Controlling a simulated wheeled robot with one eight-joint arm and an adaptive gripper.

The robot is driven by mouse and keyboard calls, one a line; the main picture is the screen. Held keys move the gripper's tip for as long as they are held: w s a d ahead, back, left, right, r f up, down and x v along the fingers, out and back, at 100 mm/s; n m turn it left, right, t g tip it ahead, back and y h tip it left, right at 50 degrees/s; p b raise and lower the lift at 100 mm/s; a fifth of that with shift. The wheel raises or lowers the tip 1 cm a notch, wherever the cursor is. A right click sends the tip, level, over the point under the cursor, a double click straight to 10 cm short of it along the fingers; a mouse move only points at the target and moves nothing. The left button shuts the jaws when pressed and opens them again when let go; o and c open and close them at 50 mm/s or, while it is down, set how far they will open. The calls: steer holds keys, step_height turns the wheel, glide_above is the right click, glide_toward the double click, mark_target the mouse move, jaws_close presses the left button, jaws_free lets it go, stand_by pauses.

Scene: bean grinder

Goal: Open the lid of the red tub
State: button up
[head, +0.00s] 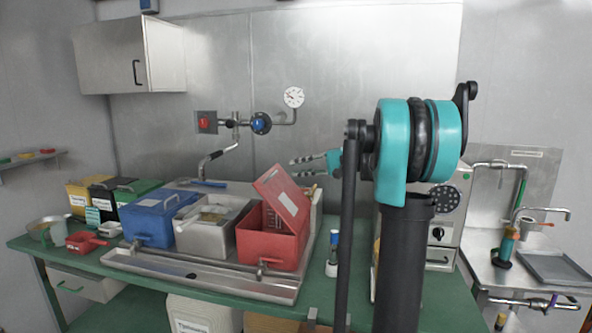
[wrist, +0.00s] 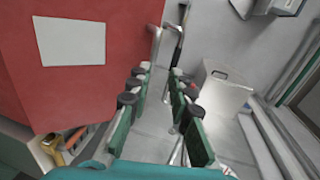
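The red tub (head: 270,250) stands in the metal tray, at the right end of a row of three tubs. Its red lid (head: 277,189) is raised and steeply tilted above the tub, with a pale label on its face. In the wrist view a large red surface with a white label, seemingly the lid (wrist: 95,85), fills the left side. My gripper (head: 293,168) is above and right of the lid in the head view. In the wrist view its fingers (wrist: 163,70) are apart with nothing between them. Whether the left finger touches the lid cannot be told.
A blue tub (head: 155,220) with a shut lid and a grey tub (head: 208,232) stand left of the red one. A metal pipe (head: 200,262) runs along the front of the tray (head: 215,278). A tap and gauge (head: 293,97) are on the wall behind.

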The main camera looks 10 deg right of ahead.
steer(key=shift+o, duration=0.6)
steer(key=v, duration=1.2)
steer(key=shift+f, duration=0.1)
